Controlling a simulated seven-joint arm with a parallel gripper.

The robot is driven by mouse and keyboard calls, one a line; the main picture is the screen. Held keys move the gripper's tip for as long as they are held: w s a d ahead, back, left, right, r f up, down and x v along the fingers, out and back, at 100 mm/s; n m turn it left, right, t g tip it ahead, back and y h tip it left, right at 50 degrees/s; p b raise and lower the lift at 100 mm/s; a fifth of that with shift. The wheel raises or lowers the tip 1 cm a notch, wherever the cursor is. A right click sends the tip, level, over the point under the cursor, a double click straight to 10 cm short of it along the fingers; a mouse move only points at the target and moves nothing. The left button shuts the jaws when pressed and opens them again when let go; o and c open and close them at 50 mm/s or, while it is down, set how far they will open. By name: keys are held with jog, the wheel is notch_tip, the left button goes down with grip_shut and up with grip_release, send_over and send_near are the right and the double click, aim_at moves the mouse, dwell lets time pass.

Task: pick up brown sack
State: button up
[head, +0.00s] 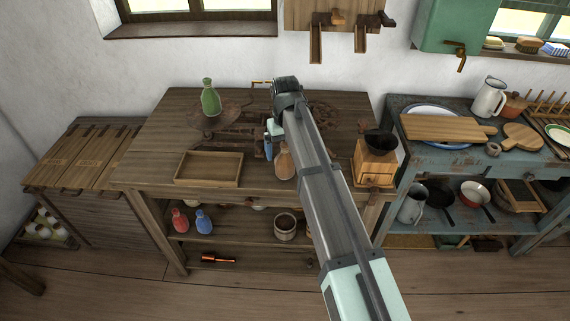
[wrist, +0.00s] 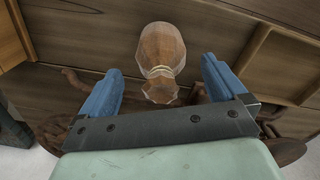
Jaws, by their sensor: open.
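The brown sack (head: 284,163) stands on the wooden workbench (head: 155,150), just left of my arm, which comes close to it in the head view. In the wrist view the brown sack (wrist: 161,48) shows as a faceted body with a narrow neck and a tied top. My gripper (wrist: 162,68) is open, with its blue fingers on either side of the sack's neck and top in the picture. I cannot tell how far above the sack it is. In the head view a blue finger of my gripper (head: 268,148) shows beside the sack; the rest is partly hidden by the arm.
An open wooden tray (head: 209,181) lies to the left, and a coffee grinder (head: 375,162) stands to the right. Red (head: 180,221) and blue (head: 203,221) sacks and a pot (head: 286,228) are on the shelf below.

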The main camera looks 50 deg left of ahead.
aim_at(285, 156)
notch_tip(285, 156, down, 3)
jog(key=shift+s+d+f, duration=0.1)
jog(key=shift+s+d, duration=0.05)
jog(key=shift+c, duration=0.2)
jog(key=c, duration=1.3)
